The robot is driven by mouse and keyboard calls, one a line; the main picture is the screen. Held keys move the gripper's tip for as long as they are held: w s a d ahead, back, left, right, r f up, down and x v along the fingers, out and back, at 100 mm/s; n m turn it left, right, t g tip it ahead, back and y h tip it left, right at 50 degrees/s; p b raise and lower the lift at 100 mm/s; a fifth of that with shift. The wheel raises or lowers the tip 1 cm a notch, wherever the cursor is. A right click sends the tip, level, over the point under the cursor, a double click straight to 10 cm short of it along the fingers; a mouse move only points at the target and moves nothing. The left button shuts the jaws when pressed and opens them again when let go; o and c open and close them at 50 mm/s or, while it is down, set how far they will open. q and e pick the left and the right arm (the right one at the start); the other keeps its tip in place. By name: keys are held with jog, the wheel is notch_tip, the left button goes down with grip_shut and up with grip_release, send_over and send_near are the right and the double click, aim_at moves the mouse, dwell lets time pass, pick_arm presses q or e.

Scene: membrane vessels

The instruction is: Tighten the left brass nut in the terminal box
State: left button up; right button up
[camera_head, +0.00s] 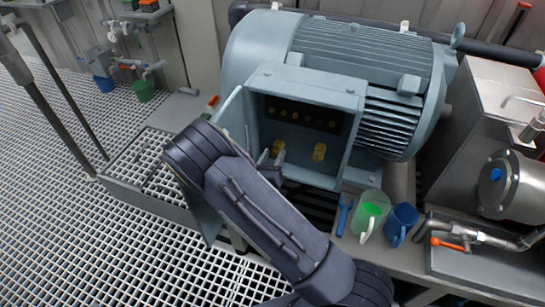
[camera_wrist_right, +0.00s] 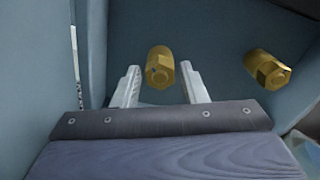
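The terminal box (camera_head: 299,84) is on the front of a light blue-grey motor, with its door (camera_head: 232,118) swung open to the left. Two brass nuts are inside, low in the box. The left brass nut (camera_wrist_right: 160,68) lies between and just beyond the fingertips of my right gripper (camera_wrist_right: 161,75) in the wrist view; the fingers are apart, with nothing held. The right brass nut (camera_head: 319,152) is to the right; it also shows in the wrist view (camera_wrist_right: 267,69). In the head view the right gripper (camera_head: 270,152) reaches into the box and partly hides the left nut. My left gripper is not in view.
A blue wrench (camera_head: 344,214), a clear jug with green inside (camera_head: 371,212) and a blue mug (camera_head: 401,222) stand or lie below the box at the right. A steel vessel (camera_head: 512,183) is at far right. The box's left wall and door are close beside the right gripper.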

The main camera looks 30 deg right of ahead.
jog(key=c, duration=0.7)
jog(key=shift+m, duration=0.3)
jog(key=m+b, duration=0.2)
jog(key=m, duration=0.2)
jog(key=shift+f, duration=0.15)
jog(key=shift+s+m+b, duration=0.1)
jog(key=shift+m+b, duration=1.3)
jog(key=shift+m, duration=1.1)
jog(key=o, duration=1)
